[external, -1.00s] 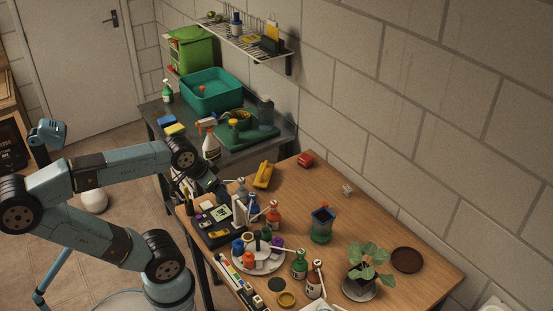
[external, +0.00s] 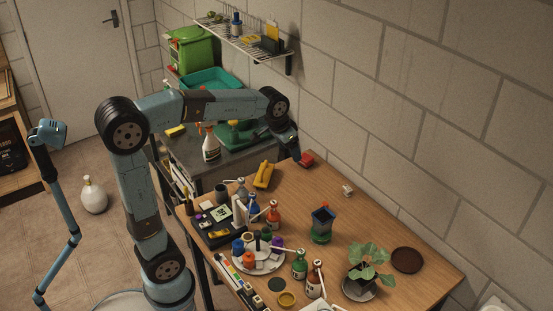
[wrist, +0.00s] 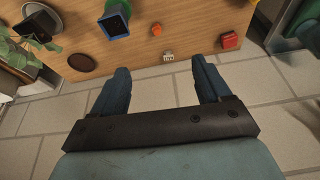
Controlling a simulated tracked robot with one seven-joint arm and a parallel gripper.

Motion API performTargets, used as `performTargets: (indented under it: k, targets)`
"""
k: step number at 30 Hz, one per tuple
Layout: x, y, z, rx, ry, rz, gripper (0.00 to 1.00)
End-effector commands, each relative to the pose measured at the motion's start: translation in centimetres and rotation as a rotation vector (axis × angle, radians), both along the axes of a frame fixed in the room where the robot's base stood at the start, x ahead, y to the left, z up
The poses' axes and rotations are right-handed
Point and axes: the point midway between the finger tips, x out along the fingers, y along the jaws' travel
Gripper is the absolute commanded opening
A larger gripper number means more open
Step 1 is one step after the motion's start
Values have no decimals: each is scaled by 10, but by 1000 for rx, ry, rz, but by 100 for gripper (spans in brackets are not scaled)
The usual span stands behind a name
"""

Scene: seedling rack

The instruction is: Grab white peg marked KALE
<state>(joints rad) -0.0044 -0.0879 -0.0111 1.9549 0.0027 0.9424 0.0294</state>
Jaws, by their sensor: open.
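A small white piece (external: 347,190) lies on the wooden table near its wall edge. It may be the peg, but its marking is too small to read. It also shows in the wrist view (wrist: 168,57), between and just beyond my fingertips in the picture, apart from them. My gripper (external: 297,158) hangs over the far wall side of the table, close to the red block (external: 307,159). In the wrist view my gripper (wrist: 160,66) has its two dark blue fingers wide apart with nothing between them.
A dark square cup on a green base (external: 321,226), a potted plant (external: 368,262) and a brown saucer (external: 407,260) stand on the table. Bottles (external: 273,215) crowd its left part. The block wall runs close along the table edge. Wood around the white piece is clear.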

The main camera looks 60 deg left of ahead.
Motion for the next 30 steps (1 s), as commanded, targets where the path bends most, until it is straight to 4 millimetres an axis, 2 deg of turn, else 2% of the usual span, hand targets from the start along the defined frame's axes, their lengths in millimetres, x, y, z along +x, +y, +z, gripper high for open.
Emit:
performTargets:
  k: [1, 3, 11, 18, 24, 30]
  targets:
    - [17, 0, -6, 0, 13, -2, 77]
    - [39, 0, -12, 1, 24, -5, 77]
    - [119, -1, -46, 1, 69, -14, 77]
    - [187, -2, -92, 1, 110, -23, 77]
    - [239, -3, -139, -1, 145, -30, 77]
    - [276, -3, -182, -2, 171, -35, 77]
